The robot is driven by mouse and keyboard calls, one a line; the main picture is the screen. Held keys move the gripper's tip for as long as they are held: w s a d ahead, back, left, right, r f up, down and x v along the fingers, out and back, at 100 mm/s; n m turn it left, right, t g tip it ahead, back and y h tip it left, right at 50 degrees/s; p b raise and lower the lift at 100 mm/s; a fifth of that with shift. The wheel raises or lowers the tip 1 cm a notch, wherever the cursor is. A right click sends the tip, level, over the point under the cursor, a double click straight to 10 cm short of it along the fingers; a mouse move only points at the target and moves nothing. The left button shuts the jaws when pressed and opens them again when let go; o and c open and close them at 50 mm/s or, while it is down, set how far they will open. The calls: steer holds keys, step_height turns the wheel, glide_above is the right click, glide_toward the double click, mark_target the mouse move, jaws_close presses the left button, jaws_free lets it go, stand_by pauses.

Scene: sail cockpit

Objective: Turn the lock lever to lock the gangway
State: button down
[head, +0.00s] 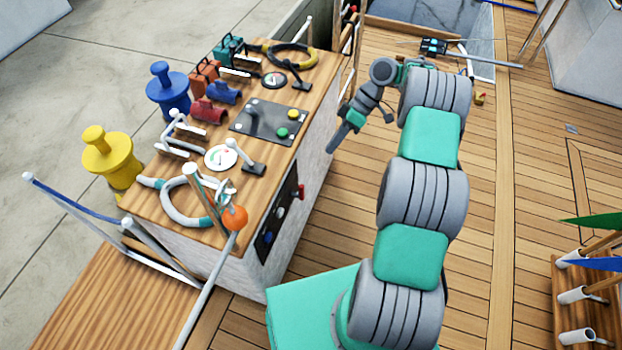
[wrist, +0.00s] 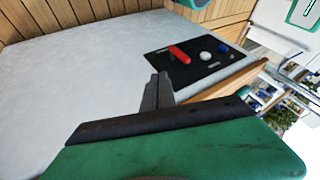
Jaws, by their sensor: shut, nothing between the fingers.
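My gripper (head: 332,148) is shut and empty. In the head view it hangs beside the console's right side, apart from it. In the wrist view its closed fingertips (wrist: 157,77) point towards a black panel (wrist: 196,60) on the pale console side. A red lever (wrist: 180,55) sits on this panel, just beyond the fingertips with a gap. The head view also shows the red lever (head: 300,192) sticking out from the side panel. No label shows, so I cannot tell for sure that it is the lock lever. A plank gangway with rails (head: 110,300) lies at the lower left.
A white knob (head: 279,213) and a blue knob (head: 268,237) share the panel. The console top (head: 195,125) carries winches, ropes and levers. An orange ball (head: 235,217) is near its front corner. The deck (head: 330,215) beside the console is clear.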

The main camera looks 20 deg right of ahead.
steer(key=s+a+f+b, duration=0.5)
steer(key=a+f, duration=0.3)
stand_by(0.4)
